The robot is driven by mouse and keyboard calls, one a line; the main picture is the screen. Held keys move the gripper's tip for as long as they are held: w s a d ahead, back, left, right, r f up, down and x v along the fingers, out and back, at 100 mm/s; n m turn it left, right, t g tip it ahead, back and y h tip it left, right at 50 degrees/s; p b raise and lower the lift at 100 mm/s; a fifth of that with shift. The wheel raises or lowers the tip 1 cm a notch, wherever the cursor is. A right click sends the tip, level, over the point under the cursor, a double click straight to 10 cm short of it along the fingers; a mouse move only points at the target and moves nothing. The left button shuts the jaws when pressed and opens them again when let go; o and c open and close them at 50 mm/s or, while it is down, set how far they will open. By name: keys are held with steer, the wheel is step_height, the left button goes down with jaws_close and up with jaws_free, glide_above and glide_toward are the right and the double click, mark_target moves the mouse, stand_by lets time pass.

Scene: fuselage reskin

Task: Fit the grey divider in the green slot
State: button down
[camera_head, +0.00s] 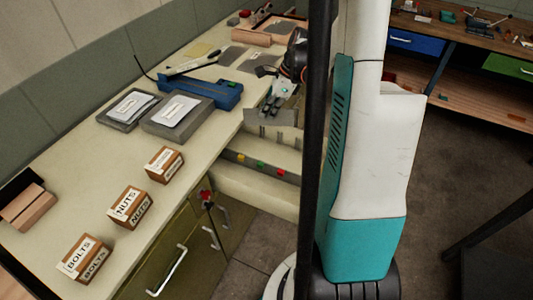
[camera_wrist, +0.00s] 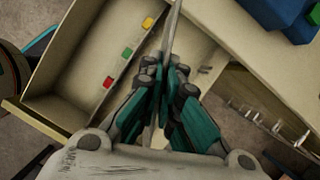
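My gripper (camera_wrist: 162,90) is shut on the grey divider (camera_wrist: 172,30), a thin plate seen nearly edge-on in the wrist view. In the head view my gripper (camera_head: 283,90) is above the back of an open cream drawer (camera_head: 250,188). The drawer's interior (camera_wrist: 75,55) shows at upper left in the wrist view. The green slot marker (camera_wrist: 127,52) sits on its wall between a yellow marker (camera_wrist: 148,22) and a red marker (camera_wrist: 108,82). The green marker also shows in the head view (camera_head: 260,164). The divider's lower edge is hidden by the fingers.
The worktop holds a blue case (camera_head: 215,92), a grey box with a label (camera_head: 178,118) and small labelled boxes such as the nuts box (camera_head: 130,206). My arm's column blocks the middle of the head view. A row of metal pegs (camera_wrist: 265,123) is right in the wrist view.

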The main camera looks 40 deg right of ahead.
step_height(320, 180, down, 20)
steer(key=b, duration=0.7)
steer(key=shift+d, duration=0.1)
steer(key=shift+r, duration=0.15)
steer(key=c, duration=2.3)
jaws_free()
steer(key=o, duration=0.5)
steer(key=p+v, duration=0.5)
steer(key=v, duration=0.7)
